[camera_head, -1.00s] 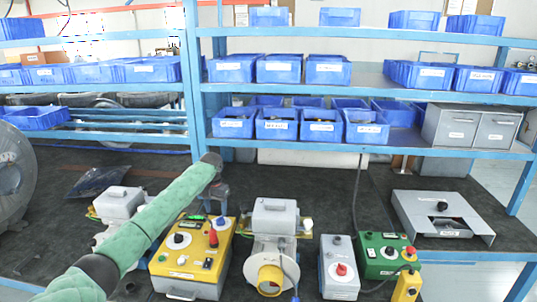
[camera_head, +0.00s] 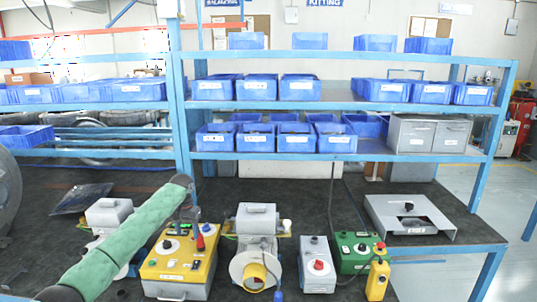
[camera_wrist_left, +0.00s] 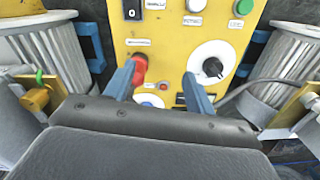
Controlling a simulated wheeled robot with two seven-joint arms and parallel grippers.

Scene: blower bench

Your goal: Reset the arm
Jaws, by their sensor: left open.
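My left arm in its green sleeve (camera_head: 125,240) reaches in from the lower left. My left gripper (camera_head: 190,212) points down at its end, over the back of the yellow control box (camera_head: 180,262). In the left wrist view the two blue fingers (camera_wrist_left: 160,85) are apart with nothing held between them. They appear in front of the yellow panel (camera_wrist_left: 165,50), near a red knob (camera_wrist_left: 140,68) and a white dial with a black knob (camera_wrist_left: 211,67). Whether they touch the panel cannot be told. My right gripper is not in view.
A grey blower (camera_head: 257,222) stands right of the yellow box, then a grey box (camera_head: 316,262), a green box (camera_head: 357,252) and a grey metal case (camera_head: 410,217). Another blower (camera_head: 108,212) stands left. Shelves with blue bins (camera_head: 255,88) rise behind.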

